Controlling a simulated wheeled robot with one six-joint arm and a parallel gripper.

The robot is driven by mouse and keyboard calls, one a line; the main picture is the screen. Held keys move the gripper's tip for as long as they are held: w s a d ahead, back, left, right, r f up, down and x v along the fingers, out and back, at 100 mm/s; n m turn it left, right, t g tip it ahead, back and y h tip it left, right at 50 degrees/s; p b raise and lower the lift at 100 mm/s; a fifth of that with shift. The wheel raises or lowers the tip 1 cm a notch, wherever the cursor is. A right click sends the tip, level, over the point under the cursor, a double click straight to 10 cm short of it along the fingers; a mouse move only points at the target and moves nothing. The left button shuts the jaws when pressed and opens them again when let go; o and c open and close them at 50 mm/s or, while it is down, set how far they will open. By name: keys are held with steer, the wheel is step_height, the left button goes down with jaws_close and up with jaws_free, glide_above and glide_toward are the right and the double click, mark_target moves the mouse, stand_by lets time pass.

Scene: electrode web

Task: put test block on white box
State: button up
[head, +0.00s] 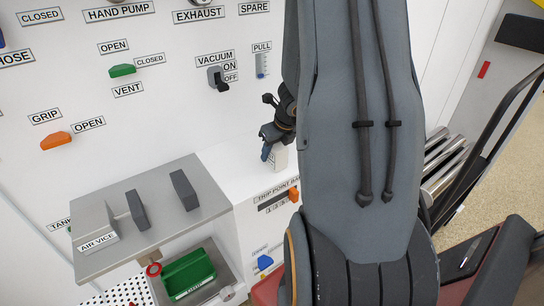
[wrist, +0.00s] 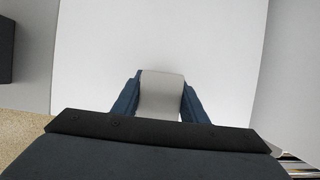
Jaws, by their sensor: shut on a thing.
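My gripper (head: 268,148) is shut on a small pale grey block, the test block (head: 279,157), which shows between its dark blue fingers. In the wrist view the block (wrist: 162,96) stands between both fingers, its pale face toward the camera. The white box (head: 222,160) has a plain white top and a trip point panel on its front. The block is over or on the right part of this top; I cannot tell whether it touches. In the wrist view a broad white surface (wrist: 160,40) lies beyond the block. My arm hides the box's right end.
A grey bench with an air vice (head: 98,238) stands left of the box. A green tray (head: 188,273) is below it. The white wall panel behind carries a vacuum switch (head: 217,78) and a pull gauge (head: 262,66). Metal cylinders (head: 445,165) lie to the right.

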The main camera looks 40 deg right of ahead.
steer(key=shift+f, duration=0.25)
steer(key=o, duration=1.4)
steer(key=p+v, duration=0.5)
steer(key=v, duration=0.7)
steer(key=shift+p, duration=0.35)
steer(key=s+a+r+n+g+y, duration=0.1)
steer(key=s+a+r+n, duration=0.1)
steer(key=a+n, duration=1.35)
steer(key=s+a+r+n+g, duration=0.2)
steer(key=s+a+n, duration=0.6)
steer(key=n, duration=1.3)
steer(key=shift+s+a+g+h, duration=0.2)
steer(key=shift+a+g+h, duration=0.15)
steer(key=shift+a, duration=0.85)
